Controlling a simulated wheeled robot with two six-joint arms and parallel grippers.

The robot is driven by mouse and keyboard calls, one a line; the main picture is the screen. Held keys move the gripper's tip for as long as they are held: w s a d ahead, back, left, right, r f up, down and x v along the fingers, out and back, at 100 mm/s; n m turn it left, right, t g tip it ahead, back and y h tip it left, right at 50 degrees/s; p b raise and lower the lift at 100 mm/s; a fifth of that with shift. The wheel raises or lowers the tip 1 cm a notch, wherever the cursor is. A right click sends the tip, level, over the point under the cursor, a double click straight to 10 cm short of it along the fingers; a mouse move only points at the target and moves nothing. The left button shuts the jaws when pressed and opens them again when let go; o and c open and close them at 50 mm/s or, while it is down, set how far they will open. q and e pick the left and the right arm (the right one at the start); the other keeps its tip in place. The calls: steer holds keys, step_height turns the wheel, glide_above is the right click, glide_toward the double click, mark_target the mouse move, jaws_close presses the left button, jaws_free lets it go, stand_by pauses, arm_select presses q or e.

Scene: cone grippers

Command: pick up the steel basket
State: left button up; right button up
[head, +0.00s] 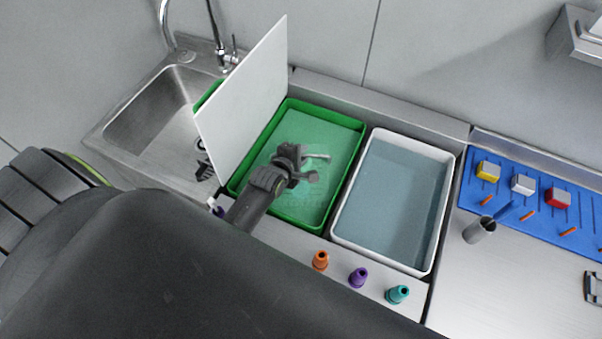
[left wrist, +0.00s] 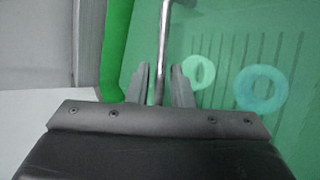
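The steel basket shows mainly by its thin metal handle (left wrist: 162,45), a rod with a bent end in the left wrist view. It also shows in the head view as a short bar (head: 318,156). Thin dark slot lines show under the green liquid. My left gripper (head: 299,166) is over the green tub. In the left wrist view its two fingers (left wrist: 161,85) stand on either side of the rod, with a narrow gap at each side. The basket's body is mostly hidden by my gripper and the liquid. My right gripper is not in view.
The green tub (head: 352,165) has a white upright panel (head: 245,98) close on its left, by the sink (head: 150,112). A white tub (head: 441,205) stands on its right. Orange, purple and teal cones (head: 359,277) stand in front. A pale ring (left wrist: 198,72) and teal ring (left wrist: 262,88) lie in the liquid.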

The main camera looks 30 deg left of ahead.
arm_select(q)
jaws_close()
stand_by(1.1)
